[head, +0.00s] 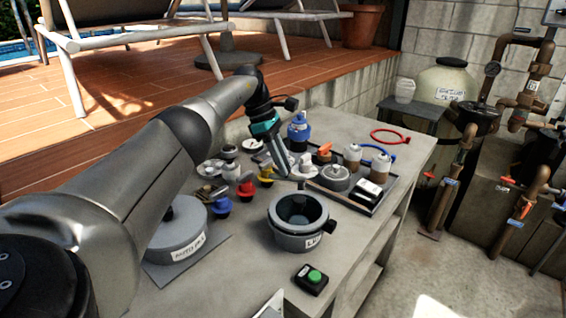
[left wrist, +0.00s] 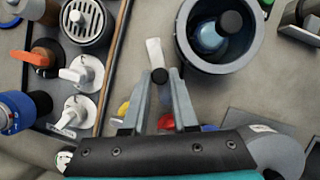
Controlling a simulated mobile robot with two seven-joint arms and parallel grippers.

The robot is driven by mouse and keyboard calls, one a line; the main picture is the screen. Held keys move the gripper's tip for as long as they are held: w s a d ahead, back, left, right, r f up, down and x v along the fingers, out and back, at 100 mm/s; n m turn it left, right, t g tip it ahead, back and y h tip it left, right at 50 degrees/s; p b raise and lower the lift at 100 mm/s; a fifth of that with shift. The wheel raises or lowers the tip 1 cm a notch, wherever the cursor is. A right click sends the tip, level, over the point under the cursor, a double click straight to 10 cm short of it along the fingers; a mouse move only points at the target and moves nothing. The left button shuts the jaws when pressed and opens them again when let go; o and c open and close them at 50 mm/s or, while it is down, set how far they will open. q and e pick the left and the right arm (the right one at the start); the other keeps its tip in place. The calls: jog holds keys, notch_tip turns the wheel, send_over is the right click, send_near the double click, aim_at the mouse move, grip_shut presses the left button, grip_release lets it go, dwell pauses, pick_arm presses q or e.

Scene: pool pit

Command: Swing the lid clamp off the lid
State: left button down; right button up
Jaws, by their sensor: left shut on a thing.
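My left gripper (head: 292,176) reaches down between the round grey housing (head: 298,241) and the parts tray. In the left wrist view its fingers (left wrist: 160,84) are shut on a small black knob (left wrist: 159,75) with a pale strip beyond it. This looks like the lid clamp; its body is mostly hidden. The housing (left wrist: 258,45) stands just beside the fingers, apart from them. It has a dark glossy centre and a label starting "LI". A black lug (head: 331,226) juts from its rim. My right gripper is not in view.
The parts tray (head: 346,202) holds valves and pots. Coloured knobs (head: 245,190) crowd the bench left of the gripper. A squat grey pot (head: 180,225) stands nearer. A green-button box (head: 311,279) lies in front. The bench is clearer towards its right edge.

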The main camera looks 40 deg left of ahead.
pick_arm(q)
jog(key=c, duration=0.7)
grip_release()
jog(key=p+v, duration=0.1)
jog(key=v, duration=0.6)
jog(key=shift+r, duration=0.25)
jog(key=shift+a, duration=0.1)
